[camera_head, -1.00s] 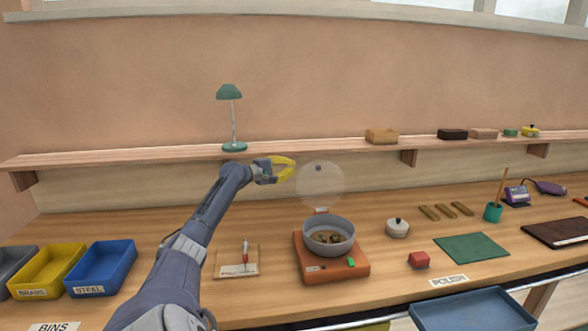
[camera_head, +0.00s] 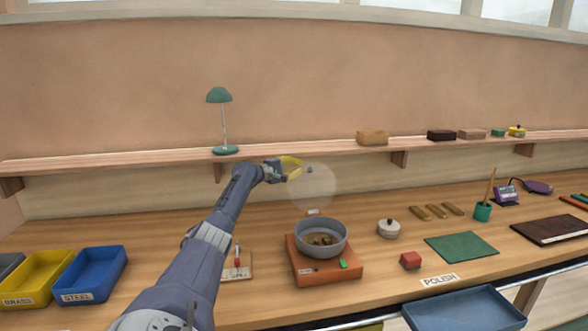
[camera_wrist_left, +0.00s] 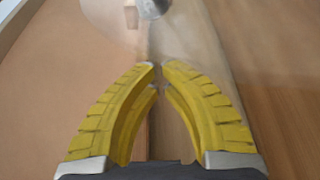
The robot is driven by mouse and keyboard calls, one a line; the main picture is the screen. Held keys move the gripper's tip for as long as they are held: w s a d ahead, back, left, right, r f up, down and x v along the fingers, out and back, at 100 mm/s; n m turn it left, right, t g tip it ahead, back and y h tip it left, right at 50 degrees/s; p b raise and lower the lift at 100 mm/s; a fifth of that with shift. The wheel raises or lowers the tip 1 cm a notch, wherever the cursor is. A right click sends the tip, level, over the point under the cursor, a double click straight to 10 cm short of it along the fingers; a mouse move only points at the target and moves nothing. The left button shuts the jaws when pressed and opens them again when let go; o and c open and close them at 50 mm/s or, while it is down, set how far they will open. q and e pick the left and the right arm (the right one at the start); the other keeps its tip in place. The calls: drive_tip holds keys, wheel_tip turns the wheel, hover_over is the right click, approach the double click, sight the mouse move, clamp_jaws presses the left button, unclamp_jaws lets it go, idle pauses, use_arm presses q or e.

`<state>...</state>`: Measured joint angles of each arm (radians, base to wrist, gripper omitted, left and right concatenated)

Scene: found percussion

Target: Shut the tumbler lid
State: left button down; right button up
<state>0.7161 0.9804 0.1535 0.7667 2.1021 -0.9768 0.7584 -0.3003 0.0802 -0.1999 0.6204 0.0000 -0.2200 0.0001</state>
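The tumbler is a grey bowl (camera_head: 320,226) on an orange base (camera_head: 300,269), with brass-coloured pieces inside. Its clear round lid (camera_head: 318,188) stands up behind the bowl, open, with a small dark knob (camera_head: 309,170) on its face. My left gripper (camera_head: 301,169) has yellow fingers and is just left of the knob. In the left wrist view its fingertips (camera_wrist_left: 158,68) are almost together with nothing between them. The knob (camera_wrist_left: 152,8) shows ahead of them at the top edge, apart from them, with the lid (camera_wrist_left: 105,22) around it. My right gripper is not in view.
A shelf (camera_head: 310,150) with a green lamp (camera_head: 220,97) runs behind my left gripper. A small board with a red-handled item (camera_head: 238,264) lies left of the tumbler, partly behind my arm.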

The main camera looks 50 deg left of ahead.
sight(303, 168)
use_arm(q)
drive_tip(key=shift+s+d+r, duration=0.15)
drive_tip(key=shift+s+d, duration=0.05)
drive_tip(key=shift+d, duration=0.75)
drive_tip(key=shift+s+d+r, duration=0.1)
drive_tip(key=shift+s+d, duration=0.05)
drive_tip(key=shift+d, duration=0.75)
drive_tip(key=shift+d+r, duration=0.1)
drive_tip(key=shift+d, duration=0.05)
